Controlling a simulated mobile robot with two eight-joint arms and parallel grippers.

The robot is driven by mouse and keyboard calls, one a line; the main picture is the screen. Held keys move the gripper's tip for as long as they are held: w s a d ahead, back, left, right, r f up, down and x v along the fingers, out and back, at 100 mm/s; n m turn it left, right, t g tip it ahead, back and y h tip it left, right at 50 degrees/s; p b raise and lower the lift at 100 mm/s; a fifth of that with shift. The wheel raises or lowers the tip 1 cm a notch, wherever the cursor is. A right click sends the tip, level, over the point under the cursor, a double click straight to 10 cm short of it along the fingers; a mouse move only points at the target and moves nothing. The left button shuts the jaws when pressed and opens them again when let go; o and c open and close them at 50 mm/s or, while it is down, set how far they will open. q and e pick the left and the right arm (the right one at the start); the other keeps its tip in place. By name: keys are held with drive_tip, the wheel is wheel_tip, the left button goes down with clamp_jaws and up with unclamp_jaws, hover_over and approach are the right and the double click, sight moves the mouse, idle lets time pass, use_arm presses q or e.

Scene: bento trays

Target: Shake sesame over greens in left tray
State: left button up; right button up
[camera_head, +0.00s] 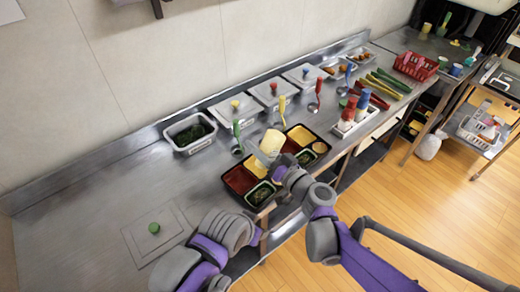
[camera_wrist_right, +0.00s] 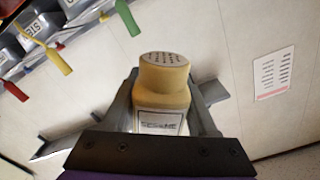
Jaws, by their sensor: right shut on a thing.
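A yellow sesame shaker (camera_head: 272,142) is held in my right gripper (camera_head: 270,160) above the bento trays. In the right wrist view the shaker (camera_wrist_right: 163,90) stands between the two fingers, with its label and its holed top showing. The left tray (camera_head: 232,192), black and red, lies near the counter's front edge. A small dish of greens (camera_head: 261,194) sits in its front right part. My right gripper partly covers this tray's far side. My left arm's links show at the bottom, but I cannot make out its gripper.
The right tray (camera_head: 326,149) lies just beyond, with yellow food and greens. Lidded steel containers (camera_head: 236,108) and an open one of dark greens (camera_head: 190,133) line the back. Red and blue bottles (camera_head: 355,108) stand right.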

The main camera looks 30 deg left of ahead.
sight(263, 141)
idle(0.3)
wheel_tip(263, 141, up, 4)
drive_tip(key=m+b, duration=0.5)
drive_tip(key=m, duration=2.1)
drive_tip(key=shift+m, duration=0.3)
use_arm(q)
wheel_tip(263, 141, down, 7)
drive_tip(key=s, duration=0.2)
drive_tip(key=shift+b, duration=0.4)
use_arm(e)
drive_tip(key=m, duration=0.3)
drive_tip(key=shift+r, duration=0.3)
